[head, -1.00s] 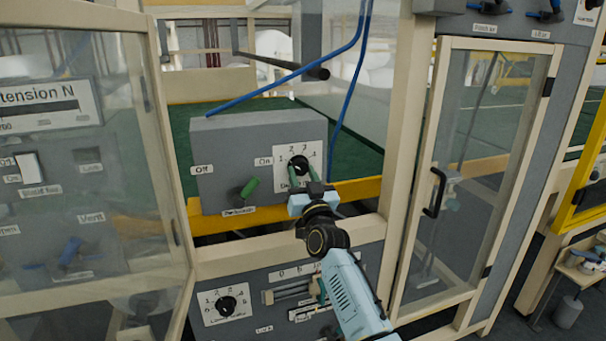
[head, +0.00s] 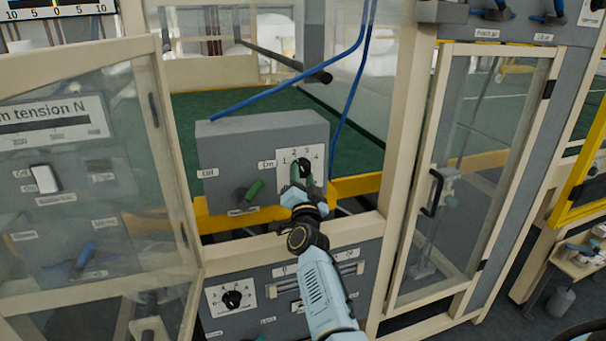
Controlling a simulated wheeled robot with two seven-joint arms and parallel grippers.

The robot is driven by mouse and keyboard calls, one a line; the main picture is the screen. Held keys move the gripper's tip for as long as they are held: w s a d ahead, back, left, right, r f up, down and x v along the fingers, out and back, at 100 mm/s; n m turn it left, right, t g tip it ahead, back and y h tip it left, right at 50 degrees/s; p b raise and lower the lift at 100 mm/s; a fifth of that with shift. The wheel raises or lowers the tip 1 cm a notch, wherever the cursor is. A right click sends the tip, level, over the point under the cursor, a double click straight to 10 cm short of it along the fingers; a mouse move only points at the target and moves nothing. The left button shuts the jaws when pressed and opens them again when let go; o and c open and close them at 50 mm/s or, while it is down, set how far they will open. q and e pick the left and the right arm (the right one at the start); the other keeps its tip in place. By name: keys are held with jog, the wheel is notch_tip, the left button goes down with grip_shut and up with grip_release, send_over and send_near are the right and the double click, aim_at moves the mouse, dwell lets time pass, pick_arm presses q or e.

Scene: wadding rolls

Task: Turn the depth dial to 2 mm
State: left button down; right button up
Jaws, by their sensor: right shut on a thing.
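The depth dial (head: 304,162) is a dark round knob on a white plate (head: 283,156) marked 1 to 4, on the front of a grey box (head: 225,150). My right gripper (head: 303,176) reaches up from below. Which number the dial points to cannot be made out. My left gripper is not in view.
Another dial (head: 232,299) is on the lower panel. Clear doors stand on the left (head: 85,190) and right (head: 470,160). A blue hose (head: 290,83) passes above the box.

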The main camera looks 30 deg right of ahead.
dwell(0.4)
jog(key=o, duration=1)
jog(key=v, duration=1.3)
jog(key=shift+s+a+f, duration=0.1)
jog(key=shift+s+a, duration=0.05)
